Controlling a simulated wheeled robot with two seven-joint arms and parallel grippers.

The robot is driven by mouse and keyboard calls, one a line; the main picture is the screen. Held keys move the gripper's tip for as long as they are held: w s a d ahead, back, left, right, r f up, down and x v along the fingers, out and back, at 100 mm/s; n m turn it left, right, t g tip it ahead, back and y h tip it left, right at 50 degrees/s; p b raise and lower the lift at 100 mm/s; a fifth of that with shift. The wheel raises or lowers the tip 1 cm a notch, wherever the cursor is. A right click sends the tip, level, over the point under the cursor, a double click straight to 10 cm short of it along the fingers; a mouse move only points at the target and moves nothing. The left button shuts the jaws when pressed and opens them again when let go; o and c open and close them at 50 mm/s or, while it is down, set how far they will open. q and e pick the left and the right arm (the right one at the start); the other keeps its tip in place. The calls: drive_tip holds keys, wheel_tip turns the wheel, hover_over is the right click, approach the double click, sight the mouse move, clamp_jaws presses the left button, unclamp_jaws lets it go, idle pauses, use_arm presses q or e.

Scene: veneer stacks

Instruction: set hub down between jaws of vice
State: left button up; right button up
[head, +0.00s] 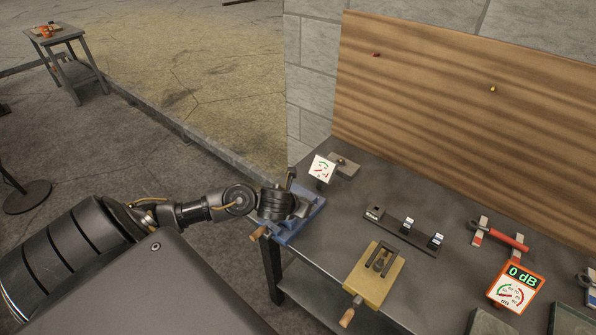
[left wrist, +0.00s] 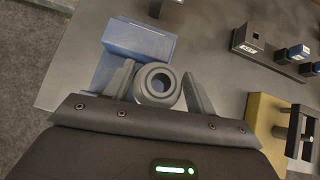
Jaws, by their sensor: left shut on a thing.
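The hub (left wrist: 141,92) is a grey ring-shaped piece with a dark round bore, seen from above in the left wrist view. My left gripper (left wrist: 160,86) is shut on it, one finger on each side. The blue vice (left wrist: 138,40) lies beneath and beyond the hub in that view. In the head view the vice (head: 310,213) sits at the near left corner of the bench, with a wooden handle. My left gripper (head: 290,205) is over it and hides the jaws and most of the hub. I cannot tell whether the hub touches the vice. My right gripper is not in view.
The dark bench (head: 335,245) also holds a yellow vice-like fixture (head: 390,283), a black rack (head: 400,232) with small blocks, a red-handled tool (head: 502,236) and dial gauges. A wooden board (head: 460,105) stands along the back. A small table (head: 58,38) is far left.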

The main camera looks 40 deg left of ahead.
use_arm(q)
drive_tip(key=f+b, duration=0.1)
drive_tip(key=a+f+b, duration=0.1)
drive_tip(key=f, duration=0.1)
drive_tip(key=f+b, duration=0.1)
drive_tip(key=shift+w+a+f, duration=0.25)
drive_tip(key=shift+a+f, duration=0.05)
drive_tip(key=shift+f, duration=0.2)
drive_tip(key=shift+d+r, duration=0.2)
drive_tip(key=shift+r, duration=0.05)
drive_tip(key=shift+f, duration=0.15)
drive_tip(key=o, duration=1.2)
drive_tip(key=shift+f, duration=0.1)
